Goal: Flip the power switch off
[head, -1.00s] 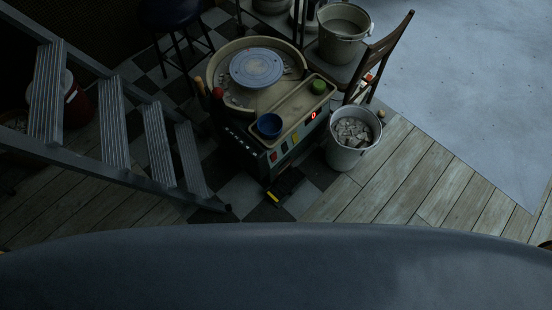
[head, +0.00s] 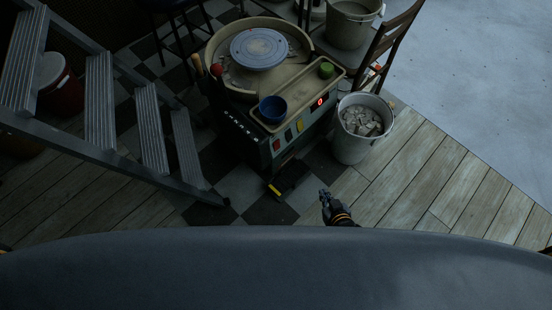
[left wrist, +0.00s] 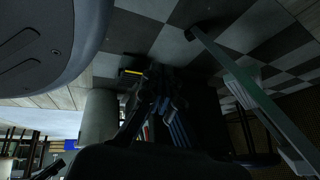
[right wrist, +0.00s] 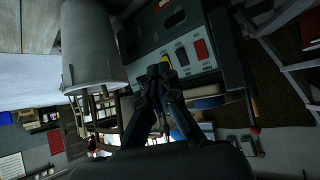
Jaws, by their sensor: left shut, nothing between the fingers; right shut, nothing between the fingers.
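The pottery wheel (head: 218,118) stands ahead, with switches on its dark front panel. A red switch (head: 276,144) is at the panel's left, and it also shows in the right wrist view (right wrist: 201,49). My left gripper (left wrist: 160,104) is shut and empty.
A black pedal with a yellow edge (head: 290,180) lies on the floor before the wheel. A bucket of shards (head: 352,148) and a wooden chair (head: 396,38) stand at right. A metal ladder (head: 150,128) is at left. The plank floor at front right is clear.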

